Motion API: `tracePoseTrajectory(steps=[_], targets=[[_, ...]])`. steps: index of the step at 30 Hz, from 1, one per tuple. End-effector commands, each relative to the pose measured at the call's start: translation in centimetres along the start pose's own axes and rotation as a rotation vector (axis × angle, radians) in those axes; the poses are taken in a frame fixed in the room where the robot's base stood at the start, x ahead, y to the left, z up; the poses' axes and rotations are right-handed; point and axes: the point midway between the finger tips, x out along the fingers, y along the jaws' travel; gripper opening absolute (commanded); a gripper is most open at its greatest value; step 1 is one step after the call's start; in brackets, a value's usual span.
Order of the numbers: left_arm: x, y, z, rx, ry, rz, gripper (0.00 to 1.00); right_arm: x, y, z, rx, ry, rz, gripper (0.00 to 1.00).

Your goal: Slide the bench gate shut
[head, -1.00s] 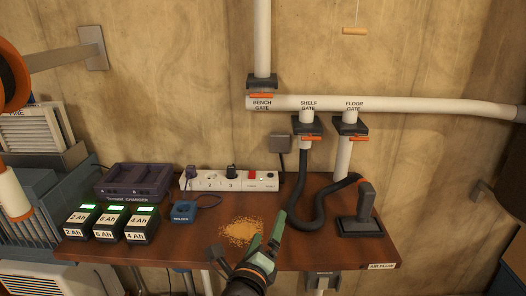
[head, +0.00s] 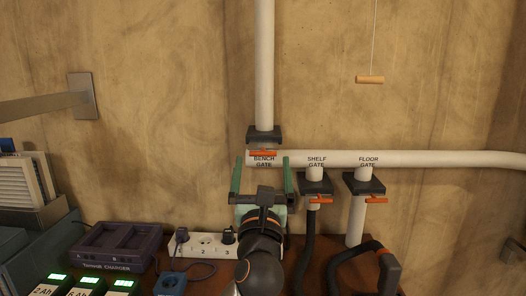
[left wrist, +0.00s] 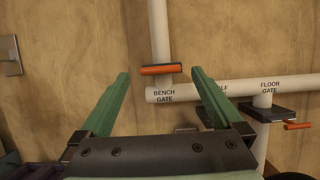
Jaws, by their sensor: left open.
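The bench gate (head: 264,134) is a dark block on the vertical white pipe, just above the horizontal pipe, with an orange handle (head: 263,153) at its front. The label BENCH GATE is on the pipe below. My left gripper (head: 262,160) is open and empty, its green fingers on either side of the label and just below the handle in the head view. In the left wrist view the orange handle (left wrist: 161,70) lies ahead between the open fingers (left wrist: 160,78), apart from them. My right gripper is not in view.
The shelf gate (head: 315,183) and floor gate (head: 364,184), each with an orange handle, sit to the right. A wooden pull handle (head: 370,79) hangs on a cord. Below are a power strip (head: 205,244), a charger (head: 117,247) and batteries on the bench.

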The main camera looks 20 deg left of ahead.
Motion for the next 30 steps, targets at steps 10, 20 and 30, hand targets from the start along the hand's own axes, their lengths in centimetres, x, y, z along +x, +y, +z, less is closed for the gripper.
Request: tracePoseTrajectory(steps=[10,20,30], targets=[[4.2,0.0,0.0,-0.002,0.002,0.000,1.00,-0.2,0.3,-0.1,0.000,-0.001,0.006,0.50],[4.5,0.0,-0.1,-0.002,0.002,-0.001,0.99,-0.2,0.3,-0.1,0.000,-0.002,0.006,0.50],[4.5,0.0,-0.1,-0.001,0.002,-0.001,0.61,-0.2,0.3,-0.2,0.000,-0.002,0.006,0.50]])
